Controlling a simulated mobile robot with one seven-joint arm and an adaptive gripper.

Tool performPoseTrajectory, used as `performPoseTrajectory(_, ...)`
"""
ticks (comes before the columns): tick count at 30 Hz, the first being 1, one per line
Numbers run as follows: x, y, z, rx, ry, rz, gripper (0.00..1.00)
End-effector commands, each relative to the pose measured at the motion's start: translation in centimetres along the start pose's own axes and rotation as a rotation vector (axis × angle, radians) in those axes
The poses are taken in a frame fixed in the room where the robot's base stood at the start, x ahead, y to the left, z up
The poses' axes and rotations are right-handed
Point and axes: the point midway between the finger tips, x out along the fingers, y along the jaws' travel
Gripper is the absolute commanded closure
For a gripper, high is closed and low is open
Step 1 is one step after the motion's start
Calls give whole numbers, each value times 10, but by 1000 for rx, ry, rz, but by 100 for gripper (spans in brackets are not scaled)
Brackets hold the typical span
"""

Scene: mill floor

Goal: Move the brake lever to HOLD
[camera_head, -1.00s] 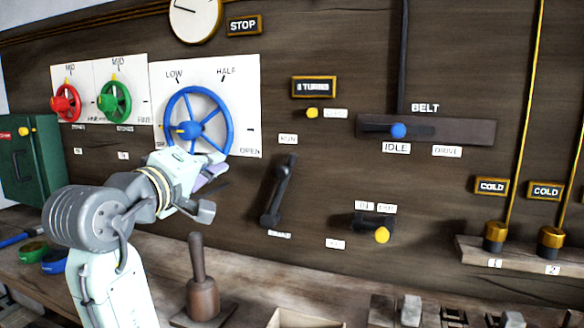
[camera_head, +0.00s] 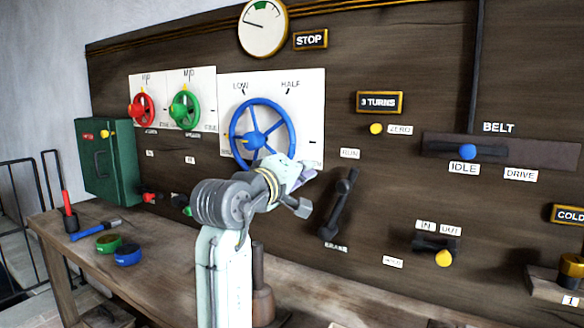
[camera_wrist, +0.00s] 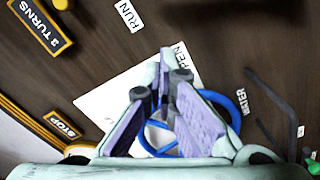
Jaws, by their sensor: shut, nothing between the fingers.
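The brake lever (camera_head: 338,208) is a dark lever on the wooden panel. Its upper end leans up and right below the RUN label (camera_head: 350,153); its lower end is by the BRAKE label (camera_head: 336,248). The HOLD label (camera_head: 393,262) is lower right of it. My gripper (camera_head: 303,190) is left of the lever and appears apart from it, below and right of the blue wheel. In the wrist view, the gripper's fingers (camera_wrist: 172,80) are together with nothing between them. The RUN label shows there at the top; I cannot make out the lever.
The blue wheel (camera_head: 262,135) is behind my gripper. A blue-knobbed belt lever (camera_head: 468,152) is to the right. A yellow-knobbed lever (camera_head: 443,258) is lower right. The bench (camera_head: 160,265) runs below the panel, with a brown upright handle (camera_head: 262,300) close to my arm.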

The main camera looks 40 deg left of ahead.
Motion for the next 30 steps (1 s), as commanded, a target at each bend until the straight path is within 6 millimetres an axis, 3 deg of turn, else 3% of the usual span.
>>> performPoseTrajectory(2,16,2,-1,0,-1,-3,100)
performPoseTrajectory(6,18,1,23,1,0,0,100)
performPoseTrajectory(12,22,0,37,0,1,0,100)
performPoseTrajectory(30,30,1,42,29,0,0,100)
